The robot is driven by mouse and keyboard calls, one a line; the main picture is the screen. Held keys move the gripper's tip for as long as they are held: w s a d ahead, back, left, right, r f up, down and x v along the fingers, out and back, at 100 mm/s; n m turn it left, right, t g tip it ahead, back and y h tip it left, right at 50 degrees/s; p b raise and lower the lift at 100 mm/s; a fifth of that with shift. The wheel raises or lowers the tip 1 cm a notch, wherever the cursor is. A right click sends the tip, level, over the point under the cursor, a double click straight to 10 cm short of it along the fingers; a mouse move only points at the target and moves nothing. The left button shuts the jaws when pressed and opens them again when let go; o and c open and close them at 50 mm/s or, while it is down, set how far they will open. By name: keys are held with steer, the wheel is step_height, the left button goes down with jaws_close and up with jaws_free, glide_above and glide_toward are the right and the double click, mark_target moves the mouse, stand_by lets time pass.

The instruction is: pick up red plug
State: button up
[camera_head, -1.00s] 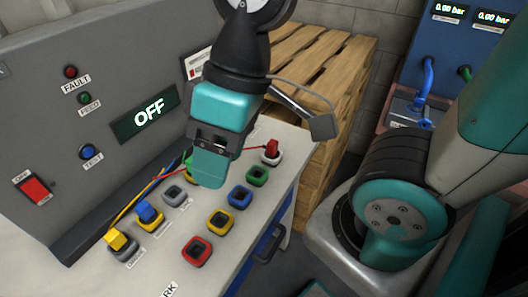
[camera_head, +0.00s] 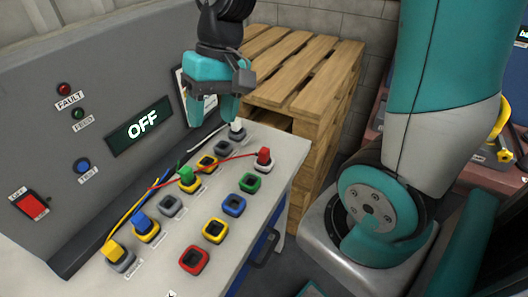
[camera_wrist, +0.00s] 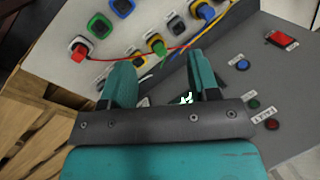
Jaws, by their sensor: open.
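The red plug (camera_head: 264,157) stands upright in a pale-rimmed socket near the right edge of the bench panel, with a thin red cable running left from it. In the wrist view the red plug (camera_wrist: 79,52) is at the upper left, apart from the fingers. My gripper (camera_head: 212,112) is open above the back of the panel, behind and left of the red plug. Its two teal fingers also show in the wrist view (camera_wrist: 160,78) with a gap between them. A white plug (camera_head: 237,127) stands close to its right finger.
A green plug (camera_head: 187,176), a blue plug (camera_head: 142,221) and a yellow plug (camera_head: 114,249) stand in sockets to the left. Empty red (camera_head: 194,260), yellow, blue and green sockets line the front. A grey console with an OFF display (camera_head: 141,126) rises behind. Wooden pallets (camera_head: 305,75) stand at the right.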

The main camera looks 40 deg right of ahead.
steer(key=w+d+f+m+p, duration=0.1)
steer(key=w+d+m, duration=0.25)
steer(key=d, duration=0.25)
steer(key=w+d+f+m+p, duration=0.1)
steer(key=w+d+f+m, duration=0.1)
steer(key=d+m, duration=0.3)
steer(key=m+g+p, duration=0.1)
steer(key=m, duration=0.4)
glide_toward(265, 149)
steer(key=shift+y, duration=0.4)
steer(key=x, duration=0.1)
steer(key=p+x, duration=0.1)
steer(key=x, duration=0.2)
steer(key=shift+s+d+f+p, duration=0.1)
steer(key=shift+d+f+p, duration=0.2)
steer(key=shift+f, duration=0.15)
steer(key=shift+p+x, duration=0.95)
steer(key=shift+x, duration=2.15)
steer(key=shift+a, duration=0.15)
steer(key=shift+c, duration=0.2)
steer(key=c, duration=1)
